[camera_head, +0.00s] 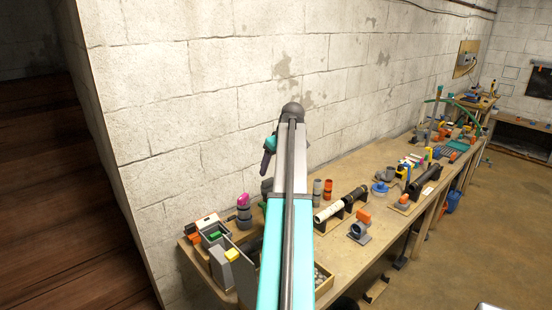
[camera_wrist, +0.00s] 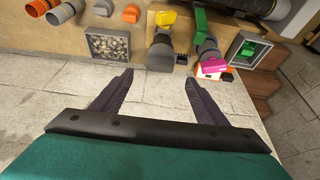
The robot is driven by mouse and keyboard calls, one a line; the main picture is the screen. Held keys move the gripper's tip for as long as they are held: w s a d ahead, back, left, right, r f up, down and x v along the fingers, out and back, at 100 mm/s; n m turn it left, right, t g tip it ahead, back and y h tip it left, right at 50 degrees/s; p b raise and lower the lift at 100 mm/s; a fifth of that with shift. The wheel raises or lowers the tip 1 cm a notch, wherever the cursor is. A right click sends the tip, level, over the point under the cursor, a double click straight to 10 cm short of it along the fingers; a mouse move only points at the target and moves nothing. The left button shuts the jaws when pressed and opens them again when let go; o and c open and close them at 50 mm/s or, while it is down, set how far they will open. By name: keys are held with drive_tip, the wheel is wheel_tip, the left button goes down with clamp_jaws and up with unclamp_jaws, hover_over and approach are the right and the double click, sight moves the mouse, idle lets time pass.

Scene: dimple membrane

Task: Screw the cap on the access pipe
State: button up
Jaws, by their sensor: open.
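My gripper (camera_wrist: 159,76) is open, with two dark fingers spread wide and nothing between them. In the head view the dark gripper (camera_head: 268,158) is held high in front of the block wall, above the bench. A grey fitting with a pink top (camera_head: 243,205) stands on the bench; its pink top (camera_wrist: 214,66) also shows in the wrist view. A grey pipe fitting with an orange part (camera_head: 361,226) stands farther right. I cannot tell which fitting is the access pipe or which piece is the cap. The fingers touch none of them.
The wooden bench (camera_head: 334,181) runs along the wall. A grey box with a yellow piece (camera_head: 226,268) is at its near end. A dark pipe on a stand (camera_head: 425,180) lies farther along. The wrist view shows a tray of small grey pieces (camera_wrist: 108,47). Open floor (camera_head: 470,240) is at right.

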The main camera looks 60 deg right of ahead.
sight(268, 180)
drive_tip(key=shift+p+x, duration=1.05)
drive_tip(key=shift+x, duration=2.5)
drive_tip(key=c, duration=1.3)
drive_tip(key=shift+o, duration=0.2)
drive_tip(key=shift+m, duration=0.3)
drive_tip(key=shift+a+m+g+h, duration=0.1)
drive_tip(key=shift+m+g+h, duration=0.3)
drive_tip(key=shift+m, duration=0.7)
drive_tip(key=shift+m+h, duration=0.3)
drive_tip(key=shift+m, duration=0.6)
drive_tip(key=shift+m, duration=0.3)
